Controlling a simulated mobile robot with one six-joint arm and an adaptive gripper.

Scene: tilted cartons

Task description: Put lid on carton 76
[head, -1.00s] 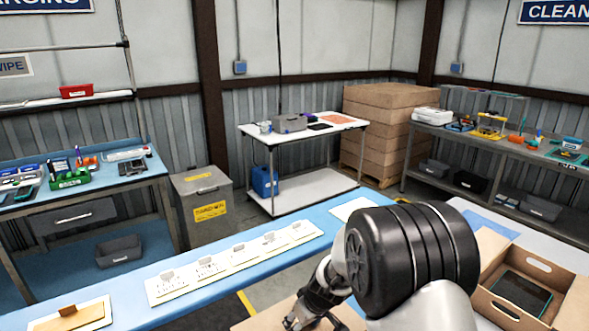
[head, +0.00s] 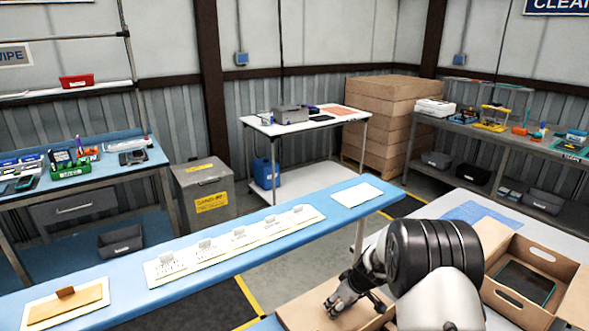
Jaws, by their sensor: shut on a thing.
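My gripper (head: 337,306) is low in the lower middle of the head view, pointing down at a flat tan cardboard panel (head: 303,312) that looks like a lid. It is shut, with its fingers at the panel; the exact grip is too small to make out. An open tan carton (head: 572,262) with handle holes stands at the lower right, with a dark flat item (head: 525,284) inside. My arm hides what lies between the panel and this carton. No carton number is readable. A smaller tan piece with an upright tab (head: 66,300) lies at the far left.
A long blue bench (head: 250,257) carries several white cards with small tabs (head: 236,238) and a blank white sheet (head: 356,193). A grey bin (head: 204,193), a white cart (head: 300,127) and stacked brown boxes (head: 385,110) stand behind. Dark floor with yellow lines shows between benches.

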